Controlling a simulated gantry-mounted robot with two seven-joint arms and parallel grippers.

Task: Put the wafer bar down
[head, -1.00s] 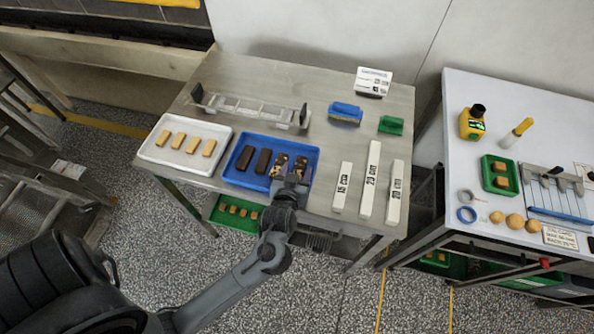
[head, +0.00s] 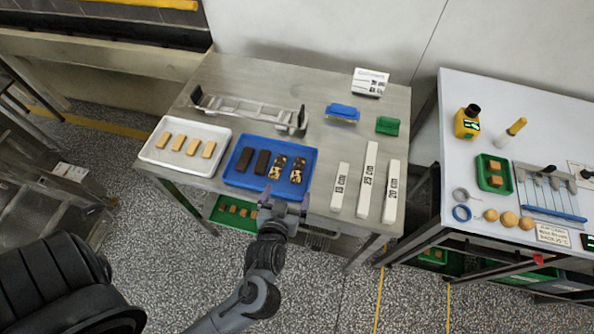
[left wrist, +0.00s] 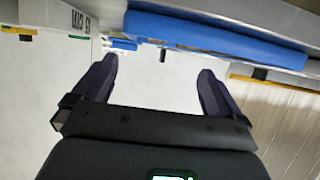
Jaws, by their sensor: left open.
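A blue tray (head: 243,181) on the steel table holds two dark brown bars (head: 253,161) and two mottled brown-and-cream bars (head: 288,170), side by side. A white tray (head: 152,158) to its left holds several plain tan bars (head: 185,145). I cannot tell which of these is the wafer bar. My left gripper (head: 284,203) is just off the front edge of the blue tray, apart from the bars. In the left wrist view, its two dark fingers (left wrist: 158,85) are spread wide with nothing between them. My right gripper is not in view.
A metal rack (head: 250,110) stands behind the trays. A blue block (head: 343,113) and a green block (head: 388,126) lie at the back. A second table (head: 470,90) is at right. Bare steel lies between the rack and blocks.

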